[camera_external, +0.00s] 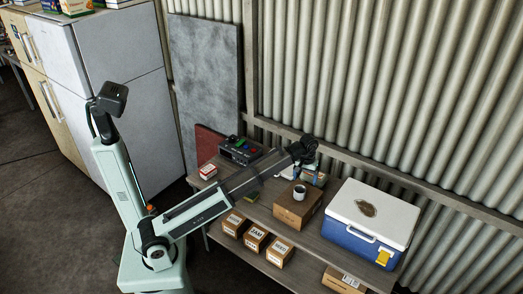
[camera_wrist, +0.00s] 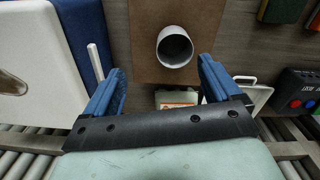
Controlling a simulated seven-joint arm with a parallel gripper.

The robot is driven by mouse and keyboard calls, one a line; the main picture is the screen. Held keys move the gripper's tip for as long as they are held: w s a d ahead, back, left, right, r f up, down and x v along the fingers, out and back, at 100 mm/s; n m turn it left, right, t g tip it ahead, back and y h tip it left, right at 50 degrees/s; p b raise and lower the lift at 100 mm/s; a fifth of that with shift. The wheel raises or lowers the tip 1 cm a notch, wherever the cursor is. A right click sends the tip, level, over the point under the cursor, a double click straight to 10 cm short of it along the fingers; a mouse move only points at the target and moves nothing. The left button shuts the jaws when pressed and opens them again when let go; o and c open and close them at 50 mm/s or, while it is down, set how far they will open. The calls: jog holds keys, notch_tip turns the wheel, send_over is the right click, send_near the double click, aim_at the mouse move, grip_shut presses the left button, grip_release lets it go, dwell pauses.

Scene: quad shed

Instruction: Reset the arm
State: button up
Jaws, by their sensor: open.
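My gripper (camera_wrist: 160,82) is open in the wrist view, its two blue fingers apart with nothing held between them. A white cup (camera_wrist: 175,47) stands on a brown cardboard box (camera_wrist: 150,20), just beyond the fingertips in that view. In the external view my arm reaches right over the wooden bench (camera_external: 330,202), and my gripper (camera_external: 308,150) is above its back part. The cup (camera_external: 299,192) on the box (camera_external: 297,208) shows there below and in front of the gripper.
A blue cooler with a white lid (camera_external: 368,215) stands right of the box. A dark device with coloured buttons (camera_external: 240,150) sits at the bench's left end, near a small red-and-white box (camera_external: 208,171). A corrugated wall (camera_external: 400,90) rises behind.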

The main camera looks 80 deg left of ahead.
jog(key=w+d+f+m+h, duration=0.1)
jog(key=w+d+f+m, duration=0.15)
jog(key=d, duration=1.05)
jog(key=w+d+f+m+h, duration=0.1)
jog(key=w+d+f+m, duration=0.15)
jog(key=d, duration=1.15)
jog(key=s+d+f+m, duration=0.1)
jog(key=s+d+f, duration=0.1)
jog(key=d+f, duration=0.85)
jog(key=s+a+f+m+g, duration=0.1)
jog(key=s+a+f, duration=0.2)
jog(key=s+f, duration=0.5)
jog(key=s+a+f+g+y, duration=0.1)
jog(key=s+a+f, duration=0.3)
jog(key=f, duration=0.9)
jog(key=s+a+f+m+g, duration=0.1)
jog(key=s+a+f, duration=0.1)
jog(key=s+f, duration=0.65)
jog(key=s+a+f+m+g, duration=0.1)
jog(key=s+f, duration=0.4)
jog(key=s, duration=0.5)
jog(key=s+a+f+m+g, duration=0.1)
jog(key=s+a+f, duration=0.2)
jog(key=s, duration=0.7)
jog(key=s+a+f+m+g+y, duration=0.1)
jog(key=s+a+f, duration=0.2)
jog(key=s+f, duration=0.5)
jog(key=s, duration=0.2)
jog(key=shift+s+m+g, duration=0.3)
jog(key=shift+s+g, duration=0.1)
